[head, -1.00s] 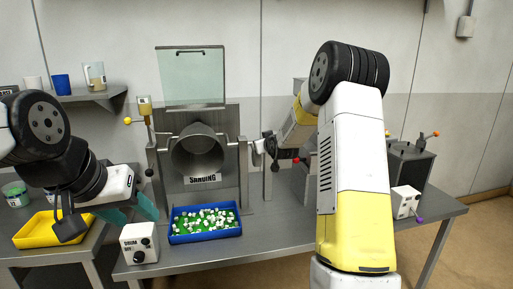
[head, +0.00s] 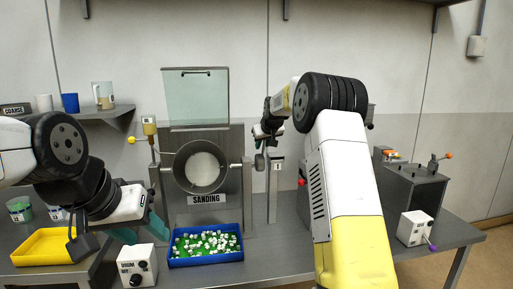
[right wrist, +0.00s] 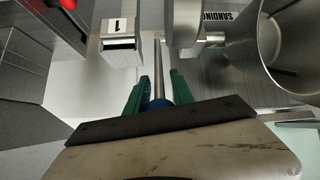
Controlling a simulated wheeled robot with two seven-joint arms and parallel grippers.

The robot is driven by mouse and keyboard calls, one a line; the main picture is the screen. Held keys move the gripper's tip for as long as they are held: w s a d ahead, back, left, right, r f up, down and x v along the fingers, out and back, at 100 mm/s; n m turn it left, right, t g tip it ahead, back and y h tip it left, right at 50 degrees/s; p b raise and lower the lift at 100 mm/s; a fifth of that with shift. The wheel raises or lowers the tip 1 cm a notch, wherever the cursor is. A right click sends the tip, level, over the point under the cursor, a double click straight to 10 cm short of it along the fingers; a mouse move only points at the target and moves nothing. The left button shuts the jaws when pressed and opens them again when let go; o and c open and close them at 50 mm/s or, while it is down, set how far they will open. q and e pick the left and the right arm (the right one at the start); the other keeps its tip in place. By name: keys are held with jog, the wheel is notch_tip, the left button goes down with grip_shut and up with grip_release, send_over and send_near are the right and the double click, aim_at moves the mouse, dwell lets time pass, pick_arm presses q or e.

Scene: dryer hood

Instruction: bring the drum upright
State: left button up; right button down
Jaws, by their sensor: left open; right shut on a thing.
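The grey metal drum (head: 184,165) hangs between two posts of its stand, above the SANDING plate. Its round mouth faces me, showing a pale interior; it lies on its side rather than mouth up. It also shows in the right wrist view (right wrist: 284,50). My right gripper (right wrist: 160,90) is shut on the blue knob (right wrist: 158,103) of a thin metal rod (right wrist: 157,65) beside the drum; in the head view its fingers are small and partly hidden. My left gripper (head: 142,228) is open and empty, low at the left behind the drum control box (head: 138,266).
A blue tray (head: 206,261) of white and green pieces stands below the drum. A clear hood panel (head: 195,95) stands upright above it. A yellow tray (head: 45,246) is at left. A dark box (head: 414,190) and a white switch box (head: 414,228) stand at right.

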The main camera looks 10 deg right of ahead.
pick_arm(q)
jog(key=shift+w, duration=0.35)
dwell(1.3)
